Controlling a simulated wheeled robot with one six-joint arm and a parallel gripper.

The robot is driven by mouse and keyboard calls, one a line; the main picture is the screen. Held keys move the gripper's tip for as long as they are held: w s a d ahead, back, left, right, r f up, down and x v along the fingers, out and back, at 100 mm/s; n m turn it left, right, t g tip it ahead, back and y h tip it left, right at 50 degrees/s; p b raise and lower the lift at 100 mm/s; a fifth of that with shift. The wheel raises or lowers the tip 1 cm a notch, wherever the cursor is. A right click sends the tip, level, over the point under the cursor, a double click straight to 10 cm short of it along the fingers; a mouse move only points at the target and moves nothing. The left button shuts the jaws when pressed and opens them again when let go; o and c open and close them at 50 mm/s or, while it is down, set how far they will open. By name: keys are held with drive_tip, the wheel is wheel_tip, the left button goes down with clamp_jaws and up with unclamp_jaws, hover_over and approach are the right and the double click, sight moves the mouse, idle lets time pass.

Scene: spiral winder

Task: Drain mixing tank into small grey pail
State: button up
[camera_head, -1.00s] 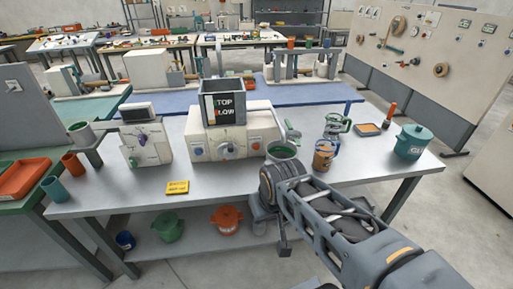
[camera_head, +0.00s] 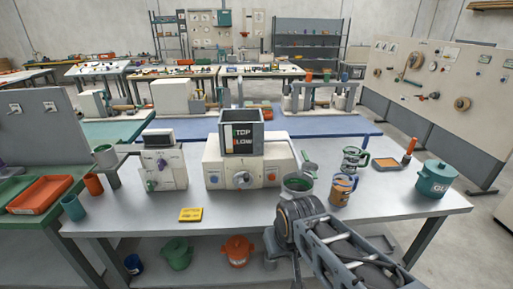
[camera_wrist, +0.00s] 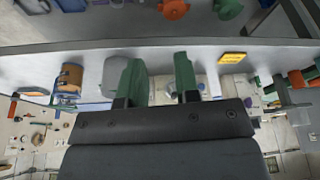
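A pale machine (camera_head: 240,172) with knobs on its front stands mid-table. It carries a dark square open-topped tank (camera_head: 242,146) with a green and red worded panel, possibly the mixing tank. I cannot tell which is the task's small grey pail. My gripper (camera_wrist: 158,75) has its green fingers apart, with nothing clearly between them. In the wrist view a grey cylinder shows beside the left finger.
A blue-handled orange mug (camera_head: 342,190), a glass jug (camera_head: 354,160) and a teal lidded pot (camera_head: 436,178) stand right. A yellow label (camera_head: 190,214) lies near the front edge. Green (camera_head: 177,254) and orange (camera_head: 238,251) pots sit on the shelf.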

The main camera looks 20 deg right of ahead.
clamp_jaws()
idle(1.4)
